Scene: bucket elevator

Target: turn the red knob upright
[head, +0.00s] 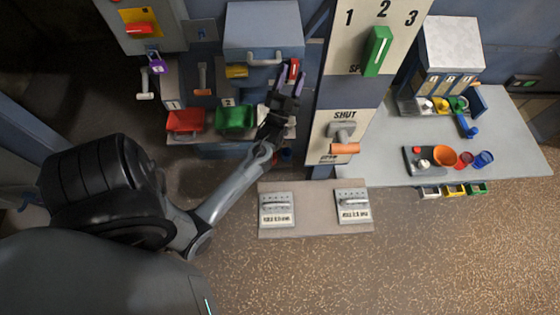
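The red knob (138,29) lies sideways, its long side roughly level, on a yellow plate (136,15) on the grey cabinet at the upper left. My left gripper (290,78) is well to the right of it, by the right side of the blue-grey box. Its two dark fingers point up the picture and stand apart. A small red item (293,68) shows between or behind the fingertips; I cannot tell whether they touch it. My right gripper is not in view.
A purple padlock (157,64) hangs below the knob. Red (186,121) and green (236,118) bins and the blue-grey box (264,32) stand between the gripper and the knob. A post with a green selector (377,51) and an orange-handled lever (343,148) stands to the right.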

